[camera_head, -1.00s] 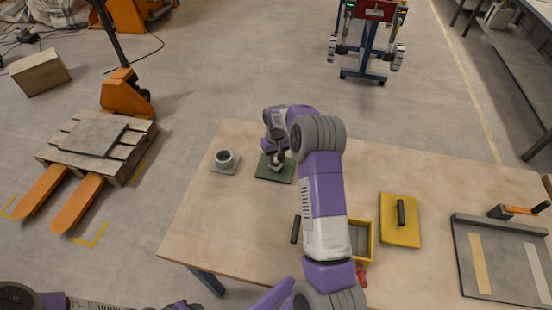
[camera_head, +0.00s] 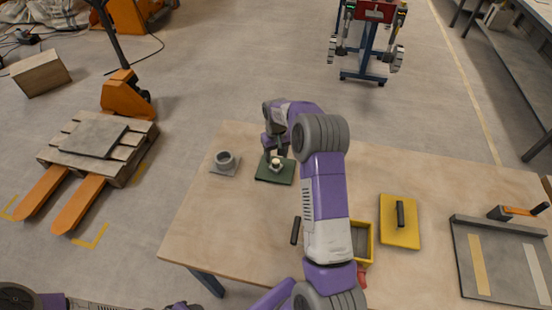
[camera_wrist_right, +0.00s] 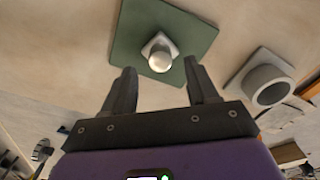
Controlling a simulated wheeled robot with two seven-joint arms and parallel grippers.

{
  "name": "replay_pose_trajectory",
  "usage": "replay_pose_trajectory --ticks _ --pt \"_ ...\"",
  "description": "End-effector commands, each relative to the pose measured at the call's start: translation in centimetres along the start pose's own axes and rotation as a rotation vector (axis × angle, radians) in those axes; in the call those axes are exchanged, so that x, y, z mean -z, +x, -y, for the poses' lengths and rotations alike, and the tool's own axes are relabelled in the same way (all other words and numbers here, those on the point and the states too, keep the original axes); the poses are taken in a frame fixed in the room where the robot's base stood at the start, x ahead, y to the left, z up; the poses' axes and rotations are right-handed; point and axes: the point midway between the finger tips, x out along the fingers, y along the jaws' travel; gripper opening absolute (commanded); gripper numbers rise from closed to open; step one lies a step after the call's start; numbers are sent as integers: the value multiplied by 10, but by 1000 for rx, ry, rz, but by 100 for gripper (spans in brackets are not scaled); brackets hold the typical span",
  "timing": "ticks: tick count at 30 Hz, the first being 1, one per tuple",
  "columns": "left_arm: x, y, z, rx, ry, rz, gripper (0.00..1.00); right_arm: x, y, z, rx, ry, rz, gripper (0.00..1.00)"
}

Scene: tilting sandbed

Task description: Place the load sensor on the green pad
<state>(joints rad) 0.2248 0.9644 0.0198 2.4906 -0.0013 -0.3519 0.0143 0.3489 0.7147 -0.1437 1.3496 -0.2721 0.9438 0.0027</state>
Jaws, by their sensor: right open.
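The load sensor (camera_head: 276,163), a small pale block with a rounded top, stands on the green pad (camera_head: 286,177). In the right wrist view the sensor (camera_wrist_right: 159,52) sits near the middle of the green pad (camera_wrist_right: 193,33), its square base flat on it. My right gripper (camera_head: 277,152) is just above and behind the sensor in the head view. In the wrist view its two fingers (camera_wrist_right: 158,78) are apart with nothing between them, and the sensor lies beyond their tips. My left gripper is out of view; only parts of my left arm show at the lower left.
A grey ring-shaped piece (camera_head: 225,159) on a plate stands left of the pad. A yellow box (camera_head: 369,241), partly behind my right arm, a yellow lid (camera_head: 399,234) and a grey tray (camera_head: 501,262) lie to the right. The wooden table (camera_head: 233,222) is clear at front left.

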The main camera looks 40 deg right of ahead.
Motion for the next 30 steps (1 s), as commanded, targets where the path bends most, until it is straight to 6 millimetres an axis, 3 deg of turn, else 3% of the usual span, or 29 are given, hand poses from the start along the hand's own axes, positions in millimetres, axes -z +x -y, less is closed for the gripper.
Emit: replay_pose_trajectory --ticks 1,6,12,30 --pt "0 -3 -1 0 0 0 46 1 -15 0 0 0 -5 58" --pt "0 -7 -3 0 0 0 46 1 -52 0 0 -1 -5 58" --pt "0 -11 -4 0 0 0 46 1 -80 0 0 -2 -2 58" --pt "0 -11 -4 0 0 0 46 0 -88 0 0 -1 0 58"
